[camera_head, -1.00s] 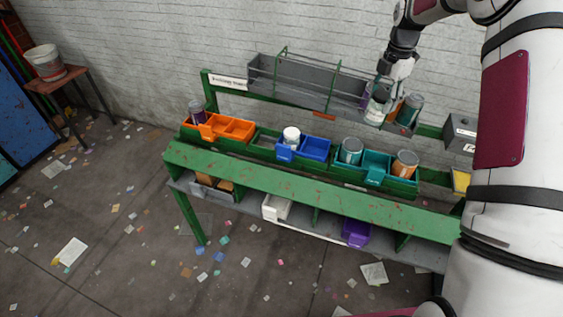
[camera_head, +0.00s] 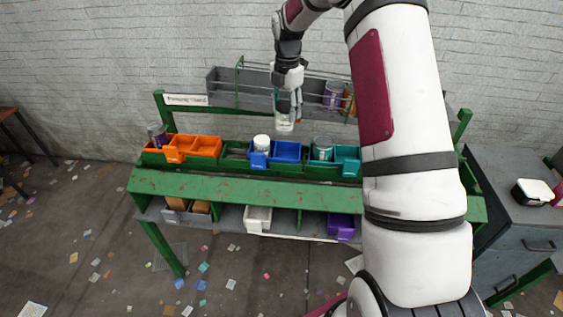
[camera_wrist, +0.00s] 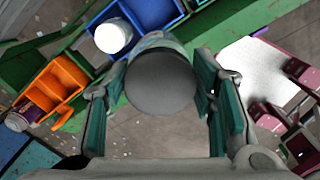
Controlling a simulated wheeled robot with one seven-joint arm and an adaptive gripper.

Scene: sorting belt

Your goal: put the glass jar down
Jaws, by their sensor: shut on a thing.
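My gripper (camera_head: 287,108) is shut on the glass jar (camera_head: 284,126), which hangs upright below it in front of the grey upper rack. In the wrist view the jar's round grey lid (camera_wrist: 160,84) fills the space between my gripper's two teal-padded fingers (camera_wrist: 168,105). Its body is mostly hidden beneath the lid.
A white-lidded jar (camera_head: 262,142) stands at the blue bins. Orange bins (camera_head: 205,146) and a dark can (camera_head: 158,134) are to the left. A teal bin (camera_head: 346,158) and a grey-lidded can (camera_head: 322,148) are to the right. The green bench front (camera_head: 230,187) is bare.

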